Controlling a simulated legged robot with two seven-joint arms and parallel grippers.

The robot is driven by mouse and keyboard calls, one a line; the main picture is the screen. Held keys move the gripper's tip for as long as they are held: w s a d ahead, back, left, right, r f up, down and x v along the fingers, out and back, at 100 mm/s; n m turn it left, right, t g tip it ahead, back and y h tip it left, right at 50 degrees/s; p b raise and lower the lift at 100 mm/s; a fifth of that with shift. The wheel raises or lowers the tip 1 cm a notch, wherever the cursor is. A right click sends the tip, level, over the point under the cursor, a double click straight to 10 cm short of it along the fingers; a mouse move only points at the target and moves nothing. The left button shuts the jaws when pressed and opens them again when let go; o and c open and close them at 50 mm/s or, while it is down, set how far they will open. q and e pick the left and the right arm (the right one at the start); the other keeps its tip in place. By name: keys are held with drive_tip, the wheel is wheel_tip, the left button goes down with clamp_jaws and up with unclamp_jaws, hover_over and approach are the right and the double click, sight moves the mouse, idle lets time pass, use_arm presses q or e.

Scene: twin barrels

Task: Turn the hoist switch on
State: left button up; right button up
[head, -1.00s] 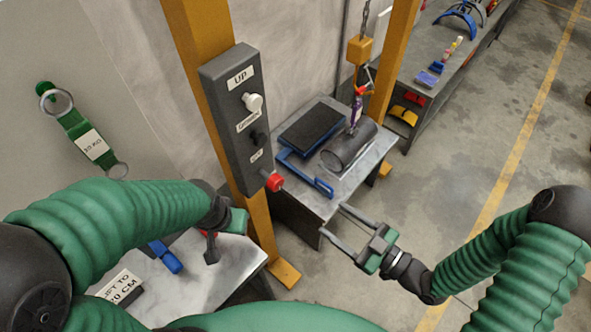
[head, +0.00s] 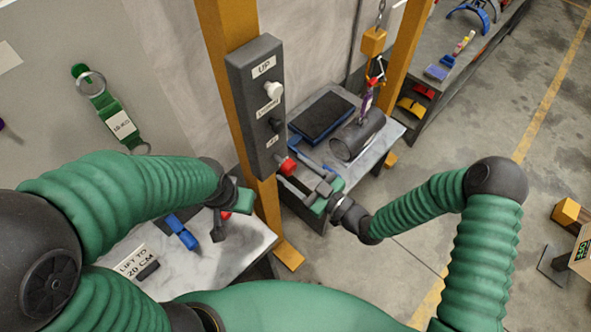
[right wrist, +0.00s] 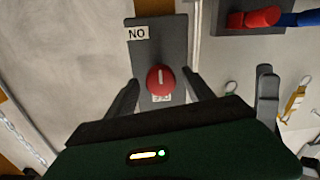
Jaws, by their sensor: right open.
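The dark grey control box (head: 258,105) hangs on the yellow post, with a white knob (head: 274,91), a black knob (head: 276,125) and, lowest, the red switch knob (head: 287,166). My right gripper (head: 297,178) is open at the red knob. Its fingers stand on either side of the knob, with gaps showing. My left gripper (head: 226,207) hangs over the left table; its jaws are too unclear to judge.
A hoist chain with a yellow block (head: 374,42) holds a dark cylinder (head: 358,137) at the back table (head: 392,131). The left table (head: 190,271) bears a sign (head: 137,263) and a blue item (head: 181,232).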

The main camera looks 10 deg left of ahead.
drive_tip(key=shift+a, duration=0.15)
drive_tip(key=shift+c, duration=1.4)
clamp_jaws()
use_arm(q)
drive_tip(key=shift+w+a+f, duration=0.1)
drive_tip(key=shift+a, duration=0.1)
